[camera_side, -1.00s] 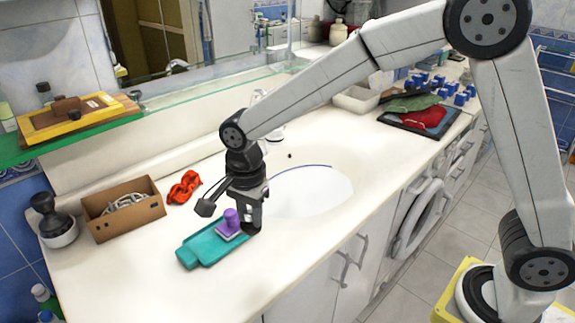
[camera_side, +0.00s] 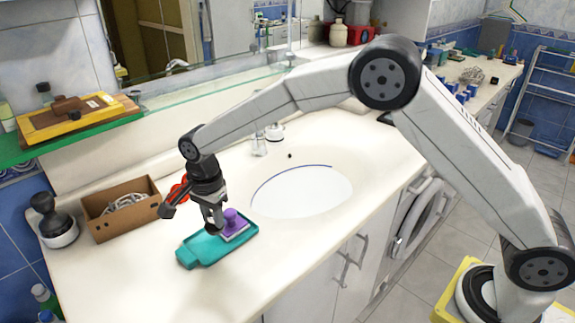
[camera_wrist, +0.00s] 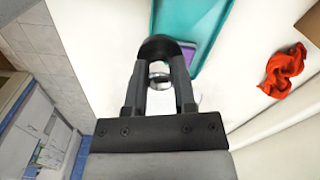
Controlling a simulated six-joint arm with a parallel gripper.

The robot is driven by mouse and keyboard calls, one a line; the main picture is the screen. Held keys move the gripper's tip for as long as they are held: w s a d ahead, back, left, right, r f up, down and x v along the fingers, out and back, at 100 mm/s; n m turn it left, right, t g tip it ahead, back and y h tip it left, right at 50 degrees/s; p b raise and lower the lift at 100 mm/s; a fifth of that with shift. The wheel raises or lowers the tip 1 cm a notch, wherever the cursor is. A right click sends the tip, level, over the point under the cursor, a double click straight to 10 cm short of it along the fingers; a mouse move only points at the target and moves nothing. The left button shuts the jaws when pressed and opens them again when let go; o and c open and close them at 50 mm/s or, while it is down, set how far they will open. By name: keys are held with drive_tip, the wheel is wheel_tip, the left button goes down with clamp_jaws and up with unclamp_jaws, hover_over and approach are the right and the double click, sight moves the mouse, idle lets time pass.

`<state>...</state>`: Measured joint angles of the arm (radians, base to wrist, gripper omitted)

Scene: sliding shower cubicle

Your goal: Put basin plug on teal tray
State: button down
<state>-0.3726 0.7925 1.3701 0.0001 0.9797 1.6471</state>
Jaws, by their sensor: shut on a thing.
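The teal tray (camera_side: 200,250) lies on the white counter in the side view; its edge also shows in the wrist view (camera_wrist: 205,17). A purple knobbed object with a pale base (camera_side: 233,226) stands on it. My gripper (camera_side: 212,215) points down over the tray, just left of the purple object. It is shut on the basin plug (camera_side: 211,229), a dark round piece at the fingertips. In the wrist view, the plug (camera_wrist: 160,47) shows as a black dome with a shiny metal part between my fingers (camera_wrist: 160,75). I cannot tell whether the plug touches the tray.
A cardboard box (camera_side: 124,210) with pale cord inside stands left of the tray. A red cloth (camera_wrist: 283,71) lies behind my gripper. The sink basin (camera_side: 300,190) is to the right. A black-handled round object (camera_side: 55,222) stands at the far left.

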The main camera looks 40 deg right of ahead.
drive_tip(key=shift+w+a+f, duration=0.3)
drive_tip(key=shift+w+f, duration=0.55)
drive_tip(key=shift+f, duration=0.2)
drive_tip(key=shift+w+a+f, duration=0.25)
drive_tip(key=shift+w+f, duration=0.6)
drive_tip(key=shift+f, duration=0.2)
drive_tip(key=shift+w+f, duration=0.2)
drive_tip(key=shift+f, duration=1.6)
drive_tip(key=shift+f, duration=0.2)
drive_tip(key=shift+c, duration=2.1)
unclamp_jaws()
drive_tip(key=shift+r, duration=0.1)
wheel_tip(320, 180, up, 12)
